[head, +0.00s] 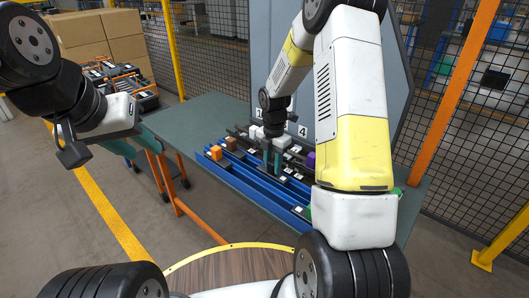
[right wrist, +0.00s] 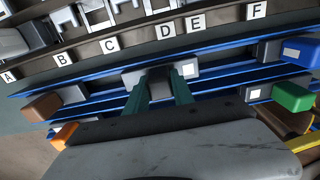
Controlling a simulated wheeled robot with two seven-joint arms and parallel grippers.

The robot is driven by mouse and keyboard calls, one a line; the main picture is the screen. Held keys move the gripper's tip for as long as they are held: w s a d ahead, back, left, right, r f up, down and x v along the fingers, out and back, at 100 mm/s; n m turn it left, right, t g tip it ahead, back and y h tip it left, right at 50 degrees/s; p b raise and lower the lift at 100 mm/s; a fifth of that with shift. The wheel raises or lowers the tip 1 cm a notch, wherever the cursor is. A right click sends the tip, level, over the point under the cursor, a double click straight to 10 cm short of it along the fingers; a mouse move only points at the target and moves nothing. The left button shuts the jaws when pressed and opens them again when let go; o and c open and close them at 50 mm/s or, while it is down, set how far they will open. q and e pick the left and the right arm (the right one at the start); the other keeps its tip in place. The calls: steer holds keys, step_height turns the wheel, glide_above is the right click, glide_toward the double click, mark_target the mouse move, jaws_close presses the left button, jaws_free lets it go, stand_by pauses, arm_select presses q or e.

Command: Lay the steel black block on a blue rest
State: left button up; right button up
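My right gripper (head: 272,160) points down at the blue rails (head: 245,178) on the table. In the right wrist view its two teal fingertips (right wrist: 160,82) stand on either side of a steel-grey block (right wrist: 131,78) with a white label at its right end. This looks like the steel block, but its black part is not clear. The block seems level with the blue rails; I cannot tell whether the fingers touch it. My left gripper (head: 72,148) hangs at the far left, away from the table; its fingers are not clear.
An orange block (head: 216,153), a brown block (head: 230,142) and a purple block (head: 311,159) lie at the rails. Green (right wrist: 292,97) and blue (right wrist: 300,52) blocks lie to the right in the wrist view. A lettered dark rack (right wrist: 140,36) stands behind. The table's left part (head: 190,118) is clear.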

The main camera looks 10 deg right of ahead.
steer(key=o, duration=0.5)
steer(key=shift+r, duration=3.9)
